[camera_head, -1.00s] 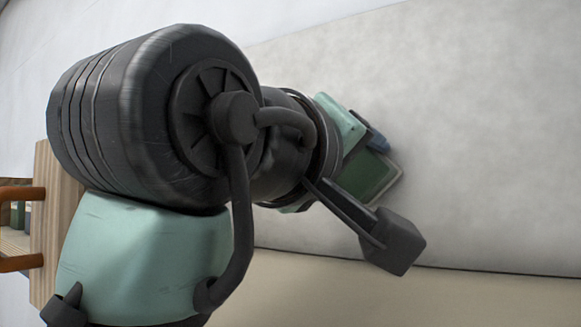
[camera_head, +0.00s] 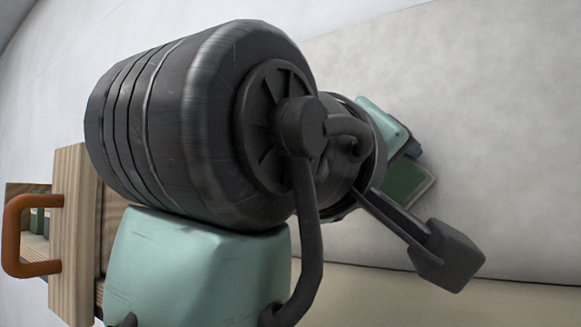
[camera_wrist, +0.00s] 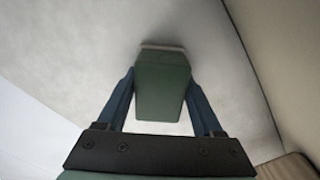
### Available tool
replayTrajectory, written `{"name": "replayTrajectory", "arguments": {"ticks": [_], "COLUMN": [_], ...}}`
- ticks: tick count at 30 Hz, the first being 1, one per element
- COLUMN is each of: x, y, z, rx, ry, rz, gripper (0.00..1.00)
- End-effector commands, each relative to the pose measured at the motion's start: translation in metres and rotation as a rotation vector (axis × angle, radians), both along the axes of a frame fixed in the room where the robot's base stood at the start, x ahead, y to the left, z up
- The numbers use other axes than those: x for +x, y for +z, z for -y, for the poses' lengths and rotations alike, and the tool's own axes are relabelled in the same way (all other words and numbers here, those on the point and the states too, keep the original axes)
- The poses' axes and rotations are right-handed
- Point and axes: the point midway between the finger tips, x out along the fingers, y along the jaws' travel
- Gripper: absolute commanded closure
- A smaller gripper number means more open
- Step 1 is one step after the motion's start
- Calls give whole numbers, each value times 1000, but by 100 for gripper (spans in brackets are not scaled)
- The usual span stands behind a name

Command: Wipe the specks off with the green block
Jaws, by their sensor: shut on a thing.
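The green block (camera_wrist: 162,88) is held between the blue fingers of my gripper (camera_wrist: 161,100) in the wrist view. A pale strip shows along its far edge, close against or touching the light grey panel (camera_wrist: 70,60); I cannot tell if there is a gap. In the head view the green block (camera_head: 408,186) shows only in part past my arm, against the same panel, and my gripper (camera_head: 412,158) is mostly hidden. No specks can be made out on the visible part of the panel.
A wooden box (camera_head: 72,230) with an orange handle (camera_head: 14,235) is at the left in the head view. A beige surface (camera_head: 370,297) meets the panel along a dark seam below. The panel to the right of the block is clear.

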Motion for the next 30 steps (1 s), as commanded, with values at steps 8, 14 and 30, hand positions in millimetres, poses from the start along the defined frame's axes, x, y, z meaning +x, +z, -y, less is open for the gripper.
{"name": "replayTrajectory", "arguments": {"ticks": [8,14,30], "x": [12,17,36], "y": [0,1,0], "z": [-13,-22,-49], "rx": [-1,-2,-1], "ry": [1,2,2], "rz": [-2,-4,-3], "gripper": [76,76,76]}}
